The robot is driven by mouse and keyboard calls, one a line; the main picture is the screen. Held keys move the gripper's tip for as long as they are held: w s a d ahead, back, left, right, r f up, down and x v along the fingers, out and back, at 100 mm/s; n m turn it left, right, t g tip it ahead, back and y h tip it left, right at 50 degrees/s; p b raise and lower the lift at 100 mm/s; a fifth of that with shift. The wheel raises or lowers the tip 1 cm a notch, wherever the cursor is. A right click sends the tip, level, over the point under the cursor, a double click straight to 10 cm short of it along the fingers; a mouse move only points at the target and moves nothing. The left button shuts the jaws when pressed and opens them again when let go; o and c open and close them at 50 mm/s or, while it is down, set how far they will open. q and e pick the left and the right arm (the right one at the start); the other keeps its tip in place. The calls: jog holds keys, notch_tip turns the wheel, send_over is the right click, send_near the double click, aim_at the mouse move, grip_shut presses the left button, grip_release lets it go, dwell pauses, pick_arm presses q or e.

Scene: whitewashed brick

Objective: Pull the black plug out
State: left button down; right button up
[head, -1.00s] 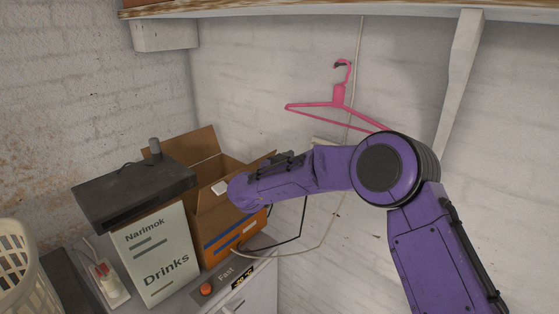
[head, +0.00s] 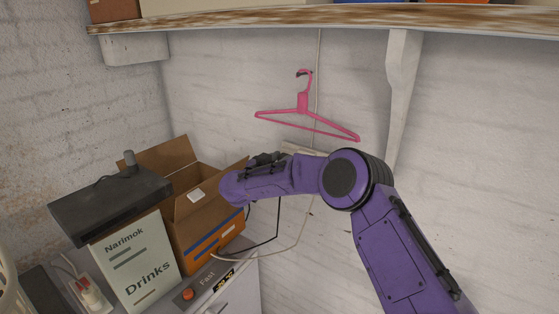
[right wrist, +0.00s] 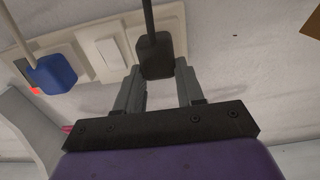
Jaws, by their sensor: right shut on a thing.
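In the right wrist view, the black plug (right wrist: 155,56) is between the two fingers of my right gripper (right wrist: 158,78), which is shut on it. Its black cord runs up out of the picture. Behind it is the cream socket panel (right wrist: 108,48); I cannot tell whether the plug's pins are still in it. In the head view my purple right arm reaches to the wall and hides the plug and the fingers. Part of the panel (head: 303,149) shows above the arm. My left gripper is not in view.
A blue plug (right wrist: 52,74) sits in the panel beside the black one, near a red light. In the head view, a pink hanger (head: 303,112) hangs above my arm. An open cardboard box (head: 205,232), a Drinks box (head: 137,262) and a dark device (head: 110,205) stand left.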

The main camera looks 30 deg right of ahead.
jog(key=v, duration=0.2)
jog(key=shift+s+a+r, duration=0.1)
jog(key=shift+a, duration=0.25)
jog(key=v, duration=0.2)
jog(key=shift+s+a, duration=0.25)
jog(key=shift+a, duration=0.05)
dwell(0.4)
notch_tip(320, 180, up, 8)
dwell(1.0)
dwell(0.5)
